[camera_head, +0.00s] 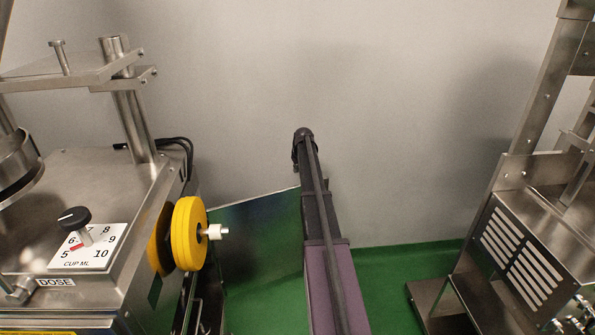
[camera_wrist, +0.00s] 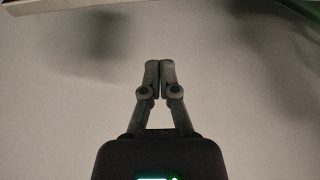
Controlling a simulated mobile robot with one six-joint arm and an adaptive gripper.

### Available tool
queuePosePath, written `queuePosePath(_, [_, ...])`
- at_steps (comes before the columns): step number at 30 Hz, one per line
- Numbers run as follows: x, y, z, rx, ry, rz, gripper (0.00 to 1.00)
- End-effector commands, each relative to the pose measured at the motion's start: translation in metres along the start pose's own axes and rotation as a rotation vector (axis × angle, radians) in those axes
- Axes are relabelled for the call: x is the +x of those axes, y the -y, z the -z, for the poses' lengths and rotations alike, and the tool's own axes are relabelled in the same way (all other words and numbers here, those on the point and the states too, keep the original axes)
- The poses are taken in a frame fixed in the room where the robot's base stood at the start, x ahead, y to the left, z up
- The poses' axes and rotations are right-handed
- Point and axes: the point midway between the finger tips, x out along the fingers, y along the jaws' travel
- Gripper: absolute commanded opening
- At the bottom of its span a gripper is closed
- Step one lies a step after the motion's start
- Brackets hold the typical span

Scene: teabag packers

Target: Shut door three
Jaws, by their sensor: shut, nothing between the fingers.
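A flat shiny metal panel (camera_head: 258,240) stands out from the right side of the left machine, reflecting the green floor. It looks like an open door, but I see no number on it, so I cannot tell whether it is door three. My arm crosses in front of its right edge and hides what lies behind. In the wrist view my gripper (camera_wrist: 160,72) is shut and empty, with a plain grey wall beyond it. In the head view the fingers cannot be made out at the dark far end of my arm, beyond the panel's upper right corner.
The left machine (camera_head: 80,185) carries a dose dial (camera_head: 75,220) and yellow wheels (camera_head: 188,234) beside the panel. A second steel machine (camera_head: 520,245) stands at the right. Green floor (camera_head: 400,285) lies open between my arm and it. The grey wall (camera_head: 380,120) closes the back.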

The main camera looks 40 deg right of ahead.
Motion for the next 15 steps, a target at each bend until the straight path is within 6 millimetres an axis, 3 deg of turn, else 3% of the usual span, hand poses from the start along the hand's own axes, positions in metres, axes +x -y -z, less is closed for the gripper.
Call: queuePosePath(15, [0.045,-0.001,-0.001,0.001,0.000,0.000,0.00])
